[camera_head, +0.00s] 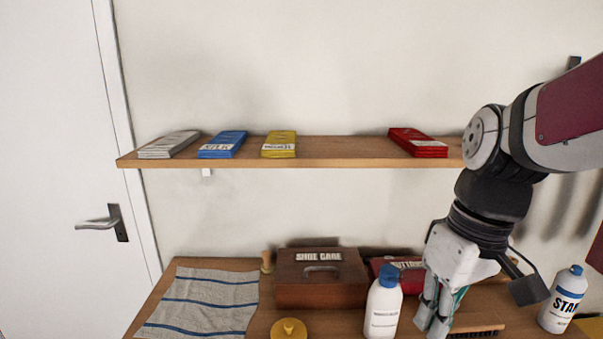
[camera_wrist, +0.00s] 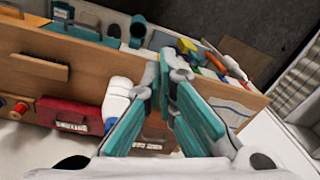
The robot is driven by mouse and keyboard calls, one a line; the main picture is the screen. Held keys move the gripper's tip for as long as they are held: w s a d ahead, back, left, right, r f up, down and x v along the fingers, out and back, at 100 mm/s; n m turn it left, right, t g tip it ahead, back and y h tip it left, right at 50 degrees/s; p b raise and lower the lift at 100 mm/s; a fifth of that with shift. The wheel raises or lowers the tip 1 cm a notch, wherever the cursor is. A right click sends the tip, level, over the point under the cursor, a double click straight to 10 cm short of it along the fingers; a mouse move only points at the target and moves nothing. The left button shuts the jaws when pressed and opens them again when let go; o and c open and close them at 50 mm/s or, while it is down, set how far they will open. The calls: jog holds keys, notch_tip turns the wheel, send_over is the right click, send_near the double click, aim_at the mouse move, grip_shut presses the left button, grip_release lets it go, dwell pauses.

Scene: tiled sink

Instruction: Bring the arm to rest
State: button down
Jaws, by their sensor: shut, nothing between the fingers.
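My gripper (camera_head: 436,322) hangs pointing down at the right of the head view, over the table between a white bottle with a blue cap (camera_head: 383,305) and a START-like labelled white bottle (camera_head: 562,300). Its fingers are shut with nothing between them. In the wrist view the teal fingers of my gripper (camera_wrist: 164,75) come together near the middle. The arm reaches in from the upper right, in front of the right end of the shelf. Whether the fingertips touch anything below is unclear.
A wooden shelf (camera_head: 330,151) bears grey, blue, yellow and red packets. On the table stand a brown SHOE CARE box (camera_head: 320,287), a red box (camera_head: 377,265), a yellow round object (camera_head: 289,329) and a striped cloth (camera_head: 205,300). A door (camera_head: 60,150) is at left.

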jog(key=s+d+r+m+t+h, duration=0.1)
jog(key=s+r+m+t, duration=0.2)
jog(key=s+m+t, duration=0.1)
jog(key=shift+s+d+r+t, duration=0.15)
jog(key=shift+s+d+t, duration=0.3)
jog(key=shift+s, duration=0.7)
